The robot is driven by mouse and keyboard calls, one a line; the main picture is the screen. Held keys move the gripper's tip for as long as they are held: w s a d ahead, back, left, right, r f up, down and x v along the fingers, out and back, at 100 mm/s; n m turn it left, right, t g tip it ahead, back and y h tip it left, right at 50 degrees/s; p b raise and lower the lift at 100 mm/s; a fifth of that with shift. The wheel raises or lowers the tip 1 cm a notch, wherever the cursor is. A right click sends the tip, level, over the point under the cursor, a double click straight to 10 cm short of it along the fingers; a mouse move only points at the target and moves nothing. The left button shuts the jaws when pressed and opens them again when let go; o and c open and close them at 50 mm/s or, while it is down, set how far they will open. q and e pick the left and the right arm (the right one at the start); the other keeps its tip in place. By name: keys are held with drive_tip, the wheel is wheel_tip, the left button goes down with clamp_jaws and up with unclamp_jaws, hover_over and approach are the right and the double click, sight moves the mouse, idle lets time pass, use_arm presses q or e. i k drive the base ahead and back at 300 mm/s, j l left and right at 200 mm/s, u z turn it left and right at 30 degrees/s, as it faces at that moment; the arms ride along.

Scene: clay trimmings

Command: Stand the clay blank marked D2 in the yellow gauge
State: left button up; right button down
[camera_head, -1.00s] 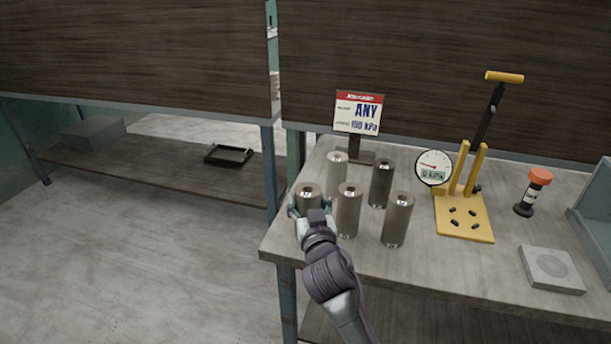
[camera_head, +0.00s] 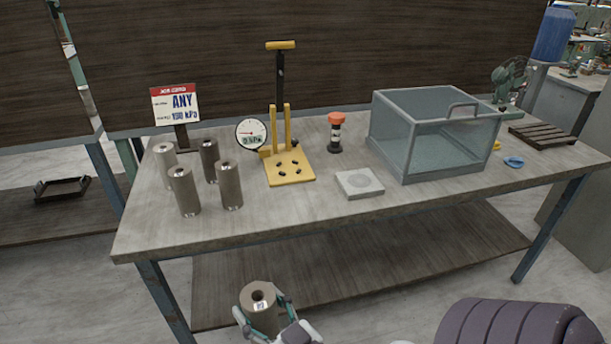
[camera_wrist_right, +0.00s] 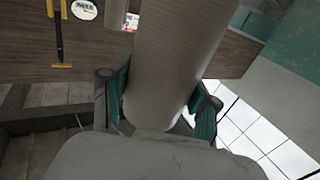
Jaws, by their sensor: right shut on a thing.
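A grey-brown cylindrical clay blank (camera_head: 258,304) with a hole in its top is held in my right gripper (camera_head: 262,316), in front of the table at the bottom of the head view. The gripper is shut on its sides, and the blank looks nearly upright. The same blank (camera_wrist_right: 166,60) fills the middle of the right wrist view between the two fingers. No D2 mark can be read. The yellow gauge (camera_head: 291,171), with a tall lever and a round dial (camera_head: 250,133), stands on the table, apart from the gripper. My left gripper is not in view.
Right of the gauge are an orange-capped bottle (camera_head: 335,134), a grey slab (camera_head: 360,184) and a clear bin (camera_head: 425,140). The front table strip (camera_head: 270,215) is clear.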

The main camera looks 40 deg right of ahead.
sight(288, 169)
drive_tip(key=i+l+z, duration=0.1)
drive_tip(key=i+z, duration=0.2)
drive_tip(key=z, duration=0.2)
drive_tip(key=i+z, duration=0.3)
drive_tip(key=z, duration=0.2)
